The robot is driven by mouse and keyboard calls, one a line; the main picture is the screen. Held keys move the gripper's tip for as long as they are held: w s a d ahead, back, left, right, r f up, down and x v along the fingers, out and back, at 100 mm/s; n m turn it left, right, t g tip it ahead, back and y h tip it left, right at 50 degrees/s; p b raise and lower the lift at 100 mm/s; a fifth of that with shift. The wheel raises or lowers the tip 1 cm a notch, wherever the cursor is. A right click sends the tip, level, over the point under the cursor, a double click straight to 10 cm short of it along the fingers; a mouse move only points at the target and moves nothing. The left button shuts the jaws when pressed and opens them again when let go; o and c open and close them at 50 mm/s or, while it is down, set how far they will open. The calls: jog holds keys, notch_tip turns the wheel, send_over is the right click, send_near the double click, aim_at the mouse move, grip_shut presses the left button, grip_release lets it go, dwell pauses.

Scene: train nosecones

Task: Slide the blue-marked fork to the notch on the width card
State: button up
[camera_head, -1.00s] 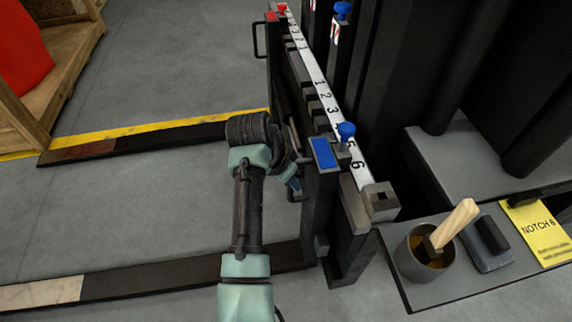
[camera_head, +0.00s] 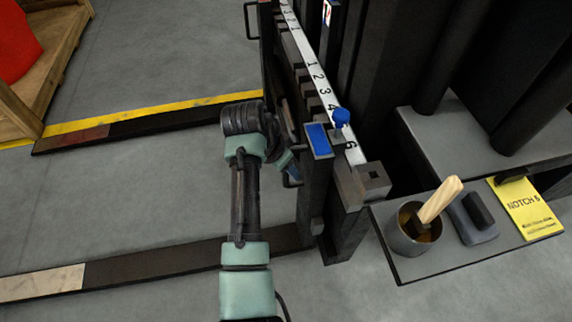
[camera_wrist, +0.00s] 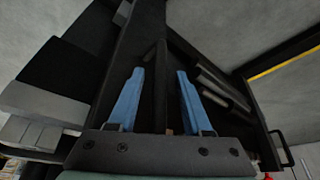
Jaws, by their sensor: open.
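The blue-marked fork (camera_head: 312,185) hangs upright on the carriage, with a blue plate on top and a blue knob (camera_head: 341,116) beside it. The knob stands over the white number strip (camera_head: 317,78), just behind the 6, and hides the figure there. The yellow width card (camera_head: 524,207) reads NOTCH 6. My gripper (camera_head: 290,172) is beside the fork's left face, its fingers partly hidden by my wrist. In the wrist view, my gripper (camera_wrist: 160,75) is open, its two blue fingers apart with a dark upright bar of the fork between or behind them; contact cannot be told.
A grey shelf (camera_head: 440,262) at right holds the card, a cup with a wooden-handled brush (camera_head: 413,232) and a dark block (camera_head: 475,215). A grey end block (camera_head: 372,178) closes the rail.

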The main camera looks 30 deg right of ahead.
jog(key=p+v, duration=0.6)
jog(key=v, duration=0.7)
jog(key=shift+p, duration=0.3)
jog(key=w+r+n+t+h, duration=0.1)
jog(key=w+r+n+t, duration=0.1)
jog(key=w+r+t, duration=0.35)
jog(key=w+r+n+t, duration=0.1)
jog(key=w+r+t, duration=0.1)
jog(key=r, duration=0.7)
jog(key=a+r+n+t, duration=0.2)
jog(key=a+r+t, duration=0.15)
jog(key=r, duration=0.55)
jog(key=a+r+n+t, duration=0.2)
jog(key=r+t, duration=0.2)
jog(key=r, duration=0.6)
jog(key=s+a+r+n+t+y+p, duration=0.1)
jog(key=s+a+r+n+t+y, duration=0.35)
jog(key=s+r, duration=0.55)
jog(key=s+a+r+n+t+y, duration=0.1)
jog(key=s+a+r+n+t, duration=0.2)
jog(key=s+a+r+t, duration=0.65)
jog(key=w+d+r+g+p, duration=0.1)
jog(key=d+r+p, duration=0.1)
jog(key=r+p, duration=1.7)
jog(key=w+d+r+g+p, duration=0.1)
jog(key=w+r+g+p, duration=0.1)
jog(key=r+p, duration=1.7)
jog(key=shift+d+r, duration=0.35)
jog(key=shift+r, duration=0.55)
